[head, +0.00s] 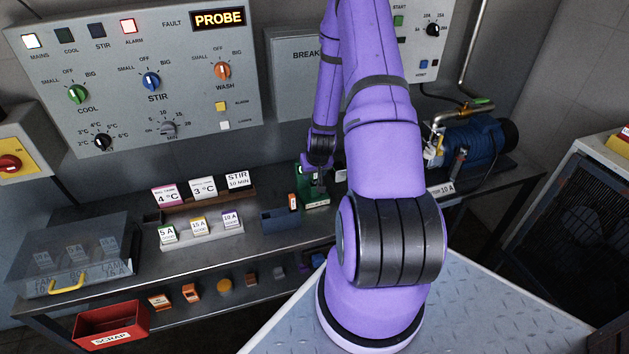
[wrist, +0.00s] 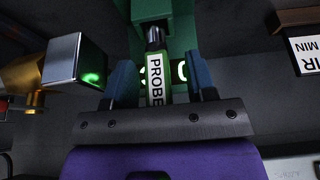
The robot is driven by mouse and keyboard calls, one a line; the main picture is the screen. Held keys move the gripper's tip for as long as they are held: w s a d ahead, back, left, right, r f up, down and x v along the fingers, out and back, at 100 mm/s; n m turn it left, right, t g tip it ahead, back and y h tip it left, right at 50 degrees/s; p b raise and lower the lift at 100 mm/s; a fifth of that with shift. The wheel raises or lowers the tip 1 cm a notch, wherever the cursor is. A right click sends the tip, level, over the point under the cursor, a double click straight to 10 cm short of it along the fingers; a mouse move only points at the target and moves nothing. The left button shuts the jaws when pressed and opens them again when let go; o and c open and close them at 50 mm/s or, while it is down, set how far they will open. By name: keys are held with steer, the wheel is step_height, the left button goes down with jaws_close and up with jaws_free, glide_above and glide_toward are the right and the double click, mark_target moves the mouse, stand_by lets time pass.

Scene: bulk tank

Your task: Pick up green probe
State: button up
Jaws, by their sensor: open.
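The green probe (wrist: 157,82) stands in the wrist view with a white label reading PROBE and a dark metal tip at its top end. It sits against a green stand (wrist: 180,35), which also shows in the head view (head: 312,194) on the bench. My gripper (wrist: 162,84) is open, with one blue finger on each side of the probe. I cannot tell whether either finger touches it. Part of a lit green display shows behind the probe. In the head view I cannot make out the probe or the fingertips clearly.
A shiny metal block (wrist: 78,60) on a brass fitting is close left of my gripper in the wrist view. On the bench are a card rack (head: 207,203), a fuse tray (head: 203,236) and a blue holder (head: 281,220). A blue pump (head: 478,143) stands right.

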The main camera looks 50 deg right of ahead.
jaws_close()
stand_by(0.3)
steer(key=shift+r, duration=5)
